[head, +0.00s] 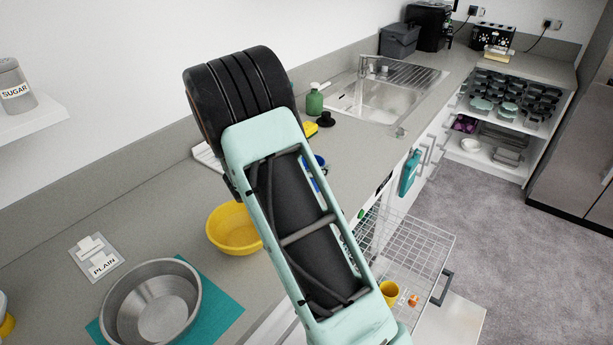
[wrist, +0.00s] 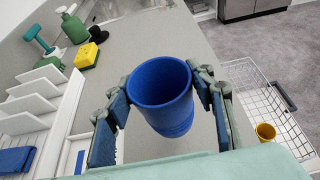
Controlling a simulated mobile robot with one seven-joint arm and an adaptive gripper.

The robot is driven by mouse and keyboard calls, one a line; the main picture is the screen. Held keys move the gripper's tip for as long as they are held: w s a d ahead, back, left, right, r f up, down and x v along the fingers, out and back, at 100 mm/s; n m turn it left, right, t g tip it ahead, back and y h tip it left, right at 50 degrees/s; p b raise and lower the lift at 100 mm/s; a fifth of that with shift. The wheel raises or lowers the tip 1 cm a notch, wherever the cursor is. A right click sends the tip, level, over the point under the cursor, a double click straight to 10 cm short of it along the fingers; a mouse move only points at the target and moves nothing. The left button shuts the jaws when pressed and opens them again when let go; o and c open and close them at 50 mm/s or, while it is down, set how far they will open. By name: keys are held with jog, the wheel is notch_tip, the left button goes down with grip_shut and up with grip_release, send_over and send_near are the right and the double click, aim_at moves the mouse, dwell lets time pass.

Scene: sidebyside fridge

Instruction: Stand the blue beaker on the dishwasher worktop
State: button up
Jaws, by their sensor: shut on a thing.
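The blue beaker (wrist: 161,98) is upright between the two fingers of my gripper (wrist: 165,112) in the wrist view, its open rim facing up toward the camera. My gripper is shut on it, one finger on each side. Grey worktop (wrist: 150,40) shows around and beyond the beaker; I cannot tell whether its base touches the surface. In the head view my arm hides the gripper, and only a small bit of blue shows beside it. The worktop (head: 352,150) there runs from the bowls to the sink, above the open dishwasher rack (head: 415,245).
A white rack (wrist: 40,95), yellow sponge (wrist: 86,56) and green bottle (wrist: 73,25) stand left of the beaker. A yellow bowl (head: 232,230) and steel bowl (head: 150,305) sit nearer. A yellow cup (head: 389,291) is in the pulled-out rack. Worktop beyond the beaker is clear.

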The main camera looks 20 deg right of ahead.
jog(key=shift+w+a+f, duration=0.25)
jog(key=shift+a+f, duration=0.4)
jog(key=shift+f, duration=0.2)
jog(key=shift+a+f+p, duration=0.1)
jog(key=shift+f+p, duration=0.4)
jog(key=shift+f, duration=1.1)
jog(key=shift+f, duration=0.15)
jog(key=o, duration=1.3)
jog(key=shift+o, duration=0.2)
